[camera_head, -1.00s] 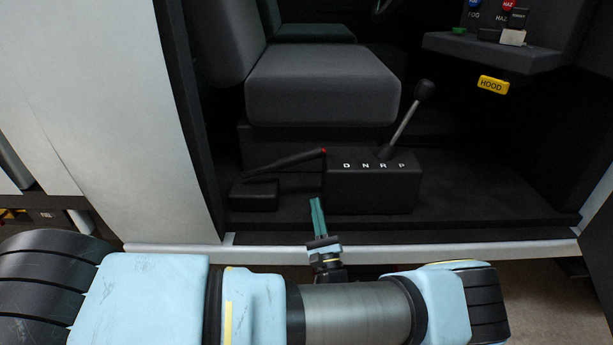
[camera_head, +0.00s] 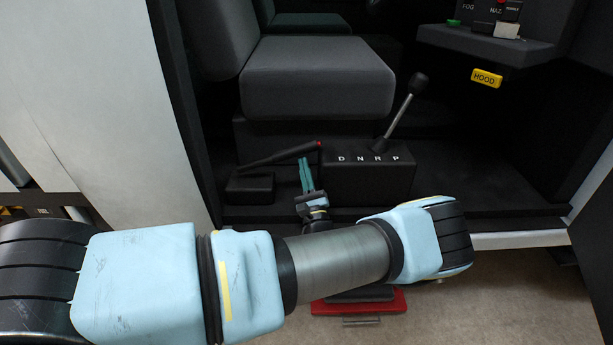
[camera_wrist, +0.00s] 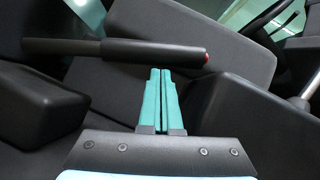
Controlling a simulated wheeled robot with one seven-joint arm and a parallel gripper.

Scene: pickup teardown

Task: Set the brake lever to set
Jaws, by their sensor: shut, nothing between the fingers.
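The brake lever (camera_head: 282,156) is a black bar with a red tip, rising at a slant to the right from a low black base (camera_head: 249,187) on the cab floor. My gripper (camera_head: 304,160) has teal fingers, pressed together and empty, with the tips close to the lever near its red end. In the wrist view the lever (camera_wrist: 150,53) crosses from left to right just beyond the fingertips of my gripper (camera_wrist: 160,72). I cannot tell whether the fingertips touch the lever or are under it.
The gear selector box (camera_head: 368,176), marked D N R P with a tall shifter (camera_head: 405,115), stands just right of my gripper. A grey seat (camera_head: 318,78) is behind. A yellow HOOD handle (camera_head: 486,78) is at right. A red object (camera_head: 385,304) lies on the ground below my arm.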

